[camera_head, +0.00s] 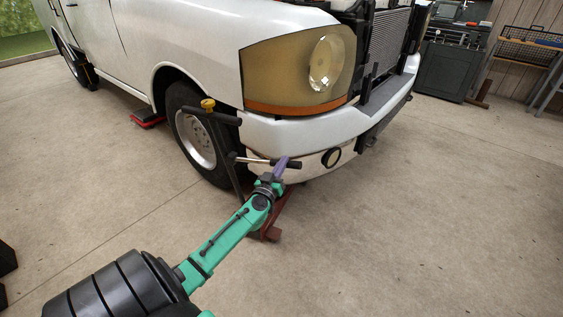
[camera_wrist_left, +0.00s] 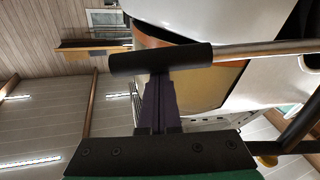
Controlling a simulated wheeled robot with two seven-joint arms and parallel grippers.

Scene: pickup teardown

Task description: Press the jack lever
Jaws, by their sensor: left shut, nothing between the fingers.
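The jack lever is a metal rod with a black grip (camera_head: 293,165), extending beside the truck's front bumper. In the left wrist view the black grip (camera_wrist_left: 160,58) lies across the fingertips, with the rod running off to the right. The red jack (camera_head: 272,232) is on the floor below, mostly hidden by my arm and the bumper. My left gripper (camera_head: 282,163), with purple fingers, is shut and empty. Its fingertips (camera_wrist_left: 158,80) are at the grip; I cannot tell whether they touch it. My right gripper is not in view.
The white truck (camera_head: 200,45) stands close behind the lever, with its front wheel (camera_head: 197,140) beside it. An upright dark handle with a yellow knob (camera_head: 208,104) rises left of the lever. A red item (camera_head: 147,118) lies under the truck.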

